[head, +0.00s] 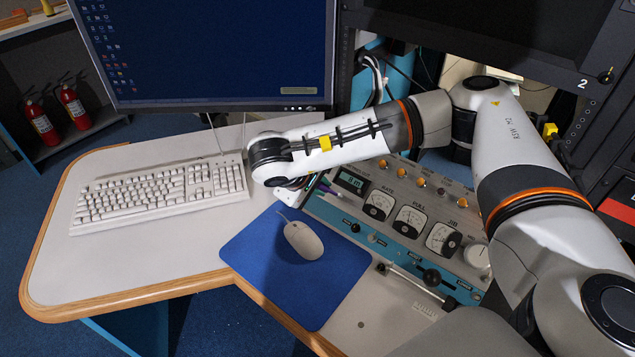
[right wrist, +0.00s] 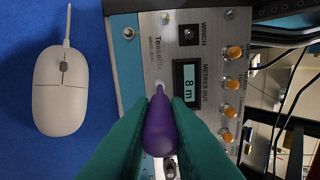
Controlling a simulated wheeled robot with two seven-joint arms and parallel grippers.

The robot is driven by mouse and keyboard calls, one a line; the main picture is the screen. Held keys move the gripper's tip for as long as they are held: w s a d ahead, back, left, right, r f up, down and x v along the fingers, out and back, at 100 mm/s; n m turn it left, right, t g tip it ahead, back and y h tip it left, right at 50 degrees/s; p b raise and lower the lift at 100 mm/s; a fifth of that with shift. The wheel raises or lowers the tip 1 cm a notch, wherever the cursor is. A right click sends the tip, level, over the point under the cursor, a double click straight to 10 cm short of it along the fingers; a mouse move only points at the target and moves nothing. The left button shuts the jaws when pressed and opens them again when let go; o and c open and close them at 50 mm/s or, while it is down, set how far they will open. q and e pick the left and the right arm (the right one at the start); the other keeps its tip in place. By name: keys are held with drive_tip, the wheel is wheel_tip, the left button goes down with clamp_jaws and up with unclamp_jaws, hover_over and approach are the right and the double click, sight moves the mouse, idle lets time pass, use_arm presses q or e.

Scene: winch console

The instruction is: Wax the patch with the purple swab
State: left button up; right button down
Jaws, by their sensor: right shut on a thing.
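My right gripper (head: 316,187) is over the upper left end of the winch console (head: 405,213). In the right wrist view its green fingers (right wrist: 158,108) are shut on the purple swab (right wrist: 160,132). In the head view the swab is only a small purple bit (head: 309,184) beside the gripper. I cannot make out the patch clearly; the swab and fingers cover that part of the panel. My left gripper is not in view.
A white mouse (head: 303,240) sits on a blue mat (head: 265,262) left of the console. A keyboard (head: 160,192) and a monitor (head: 200,55) stand behind. Knobs, switches and dials (head: 410,220) rise from the panel. The desk's front left (head: 85,268) is clear.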

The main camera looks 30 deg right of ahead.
drive_tip(key=shift+s+d, duration=0.1)
drive_tip(key=shift+s, duration=0.25)
drive_tip(key=shift+s+d, duration=0.15)
drive_tip(key=shift+s, duration=0.15)
drive_tip(key=shift+w, duration=0.1)
idle(0.3)
drive_tip(key=shift+w+a, duration=0.2)
drive_tip(key=shift+w, duration=0.25)
drive_tip(key=shift+w+a, duration=0.1)
drive_tip(key=shift+w, duration=0.35)
